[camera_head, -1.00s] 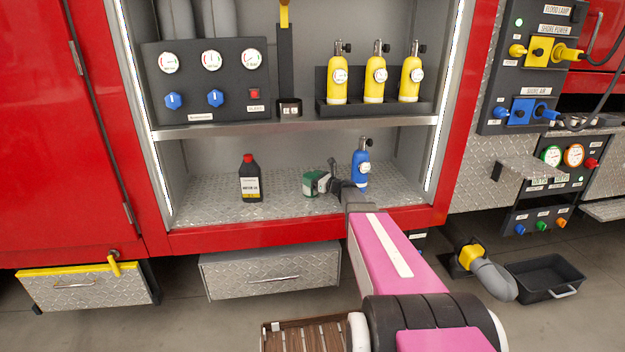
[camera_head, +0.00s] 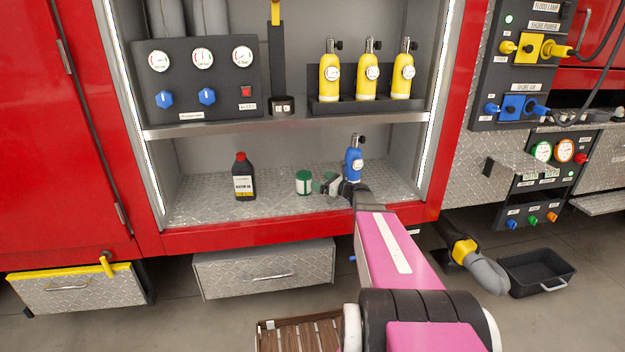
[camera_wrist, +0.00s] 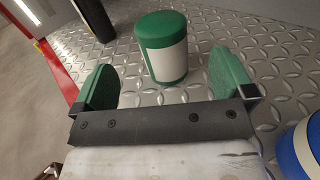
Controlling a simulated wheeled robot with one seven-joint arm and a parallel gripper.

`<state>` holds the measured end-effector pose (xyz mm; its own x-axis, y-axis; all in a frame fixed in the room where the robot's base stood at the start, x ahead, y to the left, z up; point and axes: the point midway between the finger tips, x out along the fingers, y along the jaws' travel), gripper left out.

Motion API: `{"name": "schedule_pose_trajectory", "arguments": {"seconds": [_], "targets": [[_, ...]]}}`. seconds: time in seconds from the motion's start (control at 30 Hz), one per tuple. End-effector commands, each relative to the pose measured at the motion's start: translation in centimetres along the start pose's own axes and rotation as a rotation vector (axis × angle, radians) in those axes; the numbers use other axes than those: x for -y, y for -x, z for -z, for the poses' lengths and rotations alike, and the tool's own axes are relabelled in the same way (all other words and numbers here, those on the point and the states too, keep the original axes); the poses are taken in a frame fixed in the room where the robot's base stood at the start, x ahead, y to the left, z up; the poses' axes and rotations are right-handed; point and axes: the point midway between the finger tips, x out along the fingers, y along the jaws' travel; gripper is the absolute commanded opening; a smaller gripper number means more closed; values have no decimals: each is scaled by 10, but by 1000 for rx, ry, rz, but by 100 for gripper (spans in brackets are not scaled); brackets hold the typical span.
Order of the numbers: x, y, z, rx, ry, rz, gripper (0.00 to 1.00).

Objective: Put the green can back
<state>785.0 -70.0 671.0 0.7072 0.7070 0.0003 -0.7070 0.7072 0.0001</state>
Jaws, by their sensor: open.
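The green can (camera_head: 304,182) has a white label and stands upright on the lower shelf (camera_head: 215,208) of the red compartment. In the wrist view the can (camera_wrist: 163,50) stands just beyond the fingertips, roughly centred between them. My gripper (camera_head: 326,184) is low over the shelf, to the right of the can. It also shows in the wrist view (camera_wrist: 148,84) with its two green fingers wide apart and nothing between them. The can and the fingers appear apart.
A dark bottle (camera_head: 244,177) stands left of the can. Yellow cylinders (camera_head: 367,72) and a gauge panel (camera_head: 200,80) are on the upper shelf (camera_head: 285,124). Shelf floor between bottle and can is free.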

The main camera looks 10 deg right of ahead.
Motion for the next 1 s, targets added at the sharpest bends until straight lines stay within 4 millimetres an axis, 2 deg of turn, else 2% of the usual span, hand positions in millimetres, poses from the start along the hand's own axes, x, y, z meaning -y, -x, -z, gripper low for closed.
{"name": "schedule_pose_trajectory", "arguments": {"seconds": [0.03,0.2,0.33,0.43,0.57,0.63,0.77,0.87,1.0], "targets": [[-1,10,0,0,0,2,100],[0,27,0,0,-1,1,100],[-5,31,1,-12,15,-9,100],[-21,30,6,-56,80,-43,100],[-61,26,20,-168,254,-143,100],[-87,26,30,-241,378,-221,100],[-134,33,50,-372,624,-392,100],[-172,46,67,-471,836,-564,100],[-215,74,86,-588,1138,-846,100]]}}
